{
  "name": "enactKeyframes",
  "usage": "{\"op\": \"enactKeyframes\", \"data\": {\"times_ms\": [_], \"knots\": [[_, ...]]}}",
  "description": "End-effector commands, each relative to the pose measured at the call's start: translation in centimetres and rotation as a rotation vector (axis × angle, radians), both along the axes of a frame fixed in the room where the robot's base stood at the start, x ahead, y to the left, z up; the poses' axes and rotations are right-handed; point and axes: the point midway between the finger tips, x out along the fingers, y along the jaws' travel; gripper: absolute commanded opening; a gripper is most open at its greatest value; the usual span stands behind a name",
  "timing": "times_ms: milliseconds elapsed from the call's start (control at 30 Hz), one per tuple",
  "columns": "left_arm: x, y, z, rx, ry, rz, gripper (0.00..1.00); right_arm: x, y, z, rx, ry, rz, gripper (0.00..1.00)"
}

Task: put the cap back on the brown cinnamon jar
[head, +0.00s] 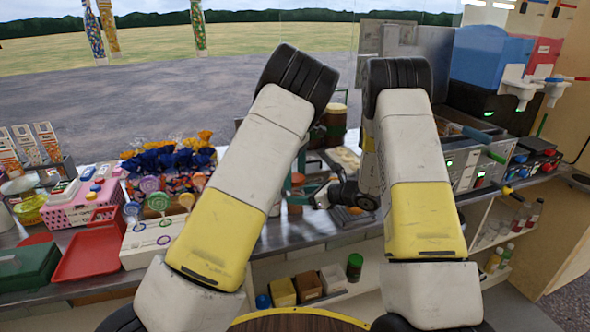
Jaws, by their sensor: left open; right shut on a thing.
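My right gripper (320,199) reaches in low between my two arms, its fingers pointing left over the counter. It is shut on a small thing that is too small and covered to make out. A reddish-brown thing (295,207) shows just left of its fingertips, partly behind my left arm; it may be the cinnamon jar, but I cannot tell. I cannot make out the jar's cap. My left gripper is hidden behind my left forearm.
A larger brown jar with a tan top (336,118) stands farther back. Left are lollipops (158,203), a red tray (88,254) and a pink box (85,205). Metal machines (470,160) stand right. A shelf below the counter holds small containers (308,286). My arms block much of the middle.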

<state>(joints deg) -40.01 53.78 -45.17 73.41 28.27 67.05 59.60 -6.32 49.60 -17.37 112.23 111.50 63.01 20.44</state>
Motion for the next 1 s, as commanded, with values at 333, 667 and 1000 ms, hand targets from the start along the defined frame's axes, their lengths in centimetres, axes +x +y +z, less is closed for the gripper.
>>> {"op": "enactKeyframes", "data": {"times_ms": [333, 667, 1000], "knots": [[0.02, 0.01, 0.03, 0.000, 0.000, 0.000, 0.47, 0.02, 0.00, 0.03, 0.001, -0.001, 0.000, 0.00], [0.05, 0.13, 0.07, -0.001, 0.000, -0.085, 0.10, 0.01, 0.00, 0.03, 0.001, -0.001, 0.000, 0.00], [0.06, 0.07, 0.07, 0.000, -0.001, -0.295, 0.10, 0.00, 0.00, 0.02, 0.001, -0.001, 0.000, 0.00]]}}
